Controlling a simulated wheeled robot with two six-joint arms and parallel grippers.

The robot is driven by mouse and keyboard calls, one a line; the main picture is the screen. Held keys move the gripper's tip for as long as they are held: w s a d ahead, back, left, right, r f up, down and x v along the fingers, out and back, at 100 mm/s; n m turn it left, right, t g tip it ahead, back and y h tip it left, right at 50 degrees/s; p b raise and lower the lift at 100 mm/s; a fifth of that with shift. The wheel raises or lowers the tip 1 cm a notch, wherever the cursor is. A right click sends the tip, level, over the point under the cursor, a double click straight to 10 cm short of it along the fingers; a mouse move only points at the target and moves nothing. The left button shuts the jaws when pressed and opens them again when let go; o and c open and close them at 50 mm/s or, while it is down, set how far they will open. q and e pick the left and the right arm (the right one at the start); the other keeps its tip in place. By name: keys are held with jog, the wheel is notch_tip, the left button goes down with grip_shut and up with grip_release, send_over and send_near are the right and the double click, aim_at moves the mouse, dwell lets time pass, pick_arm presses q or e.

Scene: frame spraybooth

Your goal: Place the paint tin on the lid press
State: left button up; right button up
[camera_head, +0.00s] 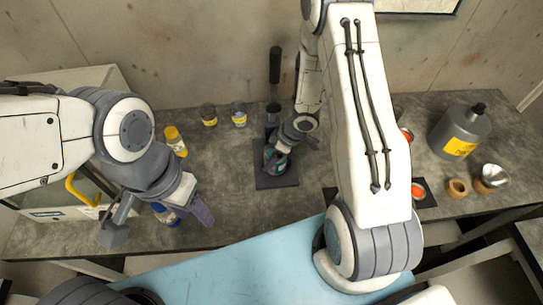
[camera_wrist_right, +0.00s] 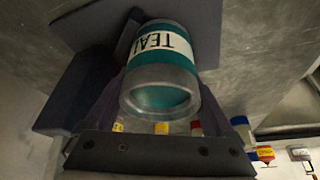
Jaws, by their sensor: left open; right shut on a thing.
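The paint tin (camera_wrist_right: 165,85) is a teal and clear cylinder with a white label reading TEAL. My right gripper (camera_head: 274,158) is shut on it, with a finger on either side in the right wrist view. The lid press (camera_head: 275,180) is a dark base plate with an upright black handle behind. In the head view the tin is over the plate, partly hidden by my gripper. I cannot tell whether it touches the plate. My left gripper (camera_head: 158,224) is open at the front left of the bench, its fingers wide apart around a blue-marked bottle (camera_head: 166,214).
A white cabinet is at the left. The bench between bottle and press is clear.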

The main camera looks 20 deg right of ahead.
jog(key=shift+f, duration=0.15)
jog(key=o, duration=1.5)
jog(key=shift+r, duration=0.35)
jog(key=p+v, duration=0.4)
jog(key=v, duration=0.7)
jog(key=shift+d+r+p, duration=0.1)
jog(key=shift+r+p, duration=0.2)
jog(key=shift+p, duration=0.1)
